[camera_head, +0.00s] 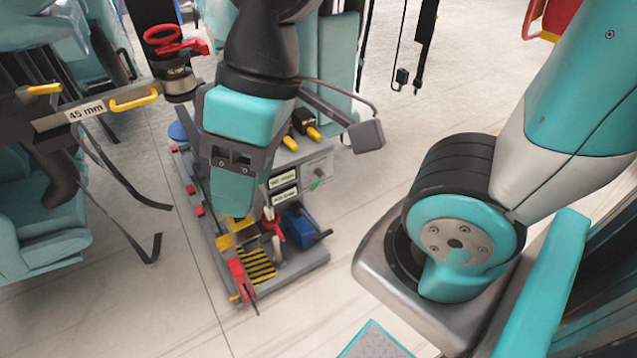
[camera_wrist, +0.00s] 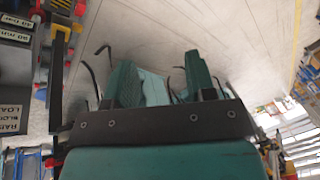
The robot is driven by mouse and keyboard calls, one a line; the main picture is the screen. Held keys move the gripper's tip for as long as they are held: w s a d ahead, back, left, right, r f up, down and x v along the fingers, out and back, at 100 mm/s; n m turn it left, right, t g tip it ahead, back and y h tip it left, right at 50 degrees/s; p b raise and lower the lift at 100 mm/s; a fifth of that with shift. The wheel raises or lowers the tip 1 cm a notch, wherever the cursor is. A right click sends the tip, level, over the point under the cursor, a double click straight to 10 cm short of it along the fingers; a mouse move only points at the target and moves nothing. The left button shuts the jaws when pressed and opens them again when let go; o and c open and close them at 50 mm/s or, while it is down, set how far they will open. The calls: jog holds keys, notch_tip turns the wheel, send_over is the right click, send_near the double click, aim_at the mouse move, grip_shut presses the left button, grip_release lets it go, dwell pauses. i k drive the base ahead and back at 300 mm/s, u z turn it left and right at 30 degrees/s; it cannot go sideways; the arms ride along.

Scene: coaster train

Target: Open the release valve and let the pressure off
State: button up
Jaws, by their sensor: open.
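My gripper (camera_head: 233,200) hangs over the grey wheeled unit (camera_head: 300,262) on the floor, in the middle of the head view. In the wrist view its two teal fingers (camera_wrist: 160,82) stand apart with nothing clearly held between them. A red lever (camera_head: 272,224) sits on the unit just right of the fingers, beside a blue box (camera_head: 301,226). A red handle (camera_head: 242,282) lies at the unit's near end. A panel with two labels (camera_head: 284,186) and a green knob (camera_head: 317,182) faces right. I cannot tell which part is the release valve. My gripper hides part of the unit.
A bar labelled 45 mm (camera_head: 90,109) with yellow handles reaches in from the left, with a red ring handle (camera_head: 170,40) at its end. Black straps (camera_head: 155,250) hang to the floor beside teal seats (camera_head: 40,225). Open pale floor (camera_head: 180,300) lies in front.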

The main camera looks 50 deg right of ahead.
aim_at(321, 177)
jog(key=k, duration=0.45)
jog(key=u, duration=0.65)
jog(key=i, duration=0.8)
jog(key=z, duration=3.35)
